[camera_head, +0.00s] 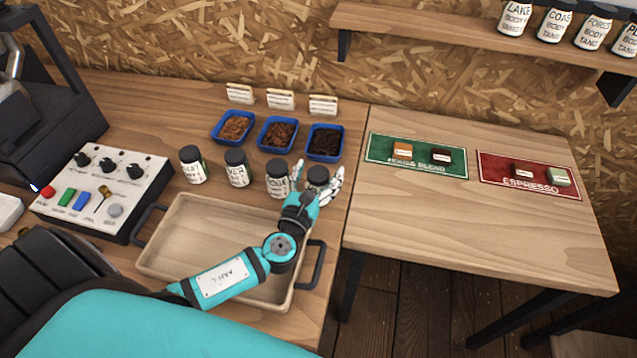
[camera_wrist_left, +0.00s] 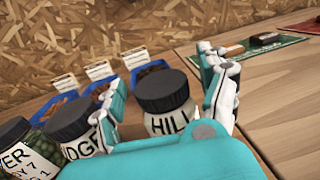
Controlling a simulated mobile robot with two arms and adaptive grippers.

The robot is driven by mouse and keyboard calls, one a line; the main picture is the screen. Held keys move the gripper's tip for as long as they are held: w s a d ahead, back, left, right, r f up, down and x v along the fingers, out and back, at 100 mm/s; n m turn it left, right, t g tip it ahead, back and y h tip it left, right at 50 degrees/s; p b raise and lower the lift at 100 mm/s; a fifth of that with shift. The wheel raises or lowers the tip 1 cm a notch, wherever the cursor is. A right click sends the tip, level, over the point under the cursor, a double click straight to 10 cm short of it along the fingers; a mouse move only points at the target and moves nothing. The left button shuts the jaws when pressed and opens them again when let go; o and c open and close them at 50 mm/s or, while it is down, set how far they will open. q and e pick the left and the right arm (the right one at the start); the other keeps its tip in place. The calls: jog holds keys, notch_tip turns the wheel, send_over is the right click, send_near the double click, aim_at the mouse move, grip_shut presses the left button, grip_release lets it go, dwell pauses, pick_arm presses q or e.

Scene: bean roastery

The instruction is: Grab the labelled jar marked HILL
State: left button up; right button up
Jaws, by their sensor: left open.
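The HILL jar (camera_wrist_left: 170,120) has a dark lid and a white label, and stands upright on the wooden counter. In the head view, its dark lid (camera_head: 318,174) shows between my left gripper's fingers, and its label is mostly hidden. My left gripper (camera_head: 317,180) is open, with one finger on each side of the jar; I cannot tell whether they touch it. In the left wrist view the gripper (camera_wrist_left: 168,98) has its fingers left and right of the jar. A similar jar, labelled with letters ending in DGE (camera_head: 278,178), stands close on the left. My right gripper is not in view.
More jars (camera_head: 236,168) stand farther left in the row. Blue trays (camera_head: 326,142) of beans with small cards stand behind. A wooden tray (camera_head: 170,262) lies under my left arm. A control box (camera_head: 100,190) is at left. A second table (camera_head: 470,235) with green and red mats is at right.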

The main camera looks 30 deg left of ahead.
pick_arm(q)
jog(key=shift+s, duration=0.1)
jog(key=shift+c, duration=0.2)
jog(key=c, duration=1.4)
jog(key=shift+r, duration=0.1)
jog(key=shift+c, duration=0.2)
